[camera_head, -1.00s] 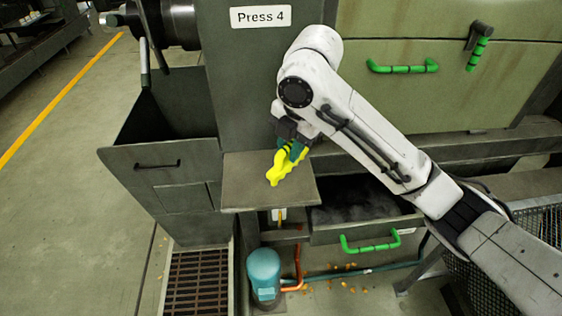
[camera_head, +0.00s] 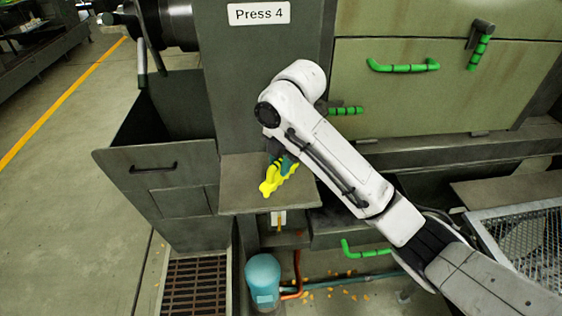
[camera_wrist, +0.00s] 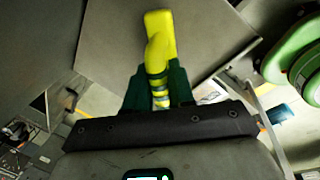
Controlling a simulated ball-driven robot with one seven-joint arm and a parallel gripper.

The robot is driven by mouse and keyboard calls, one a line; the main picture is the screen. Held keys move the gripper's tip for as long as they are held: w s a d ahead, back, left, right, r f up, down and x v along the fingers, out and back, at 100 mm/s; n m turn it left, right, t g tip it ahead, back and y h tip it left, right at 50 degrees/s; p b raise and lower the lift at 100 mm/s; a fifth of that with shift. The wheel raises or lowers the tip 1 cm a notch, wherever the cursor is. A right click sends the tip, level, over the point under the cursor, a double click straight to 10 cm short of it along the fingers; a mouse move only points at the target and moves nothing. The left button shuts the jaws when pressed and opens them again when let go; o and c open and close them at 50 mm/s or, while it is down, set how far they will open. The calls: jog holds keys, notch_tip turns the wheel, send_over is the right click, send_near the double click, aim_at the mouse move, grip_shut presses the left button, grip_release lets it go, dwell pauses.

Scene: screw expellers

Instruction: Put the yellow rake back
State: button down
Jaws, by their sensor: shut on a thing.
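The yellow rake (camera_head: 270,183) is bright yellow with dark bands; only a short length of it shows. My gripper (camera_head: 281,163) is shut on it, with the rake over the small grey shelf (camera_head: 240,200) below the Press 4 sign. In the wrist view, the dark green fingers of my gripper (camera_wrist: 158,90) close on the banded part of the rake (camera_wrist: 158,40), which sticks out beyond them over the flat shelf (camera_wrist: 110,35). I cannot tell whether the rake touches the shelf.
An open grey bin (camera_head: 155,165) stands left of the shelf. A teal cylinder (camera_head: 263,275) and orange pipe (camera_head: 299,270) are below. Green handles (camera_head: 403,65) are on the panels at right. A metal mesh (camera_head: 525,235) lies at far right.

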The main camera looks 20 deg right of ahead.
jog(key=shift+f, duration=0.2)
jog(key=c, duration=1)
grip_release()
jog(key=shift+o, duration=0.2)
notch_tip(320, 180, up, 12)
jog(key=s+d+p, duration=0.1)
jog(key=s+p, duration=0.1)
jog(key=p, duration=0.1)
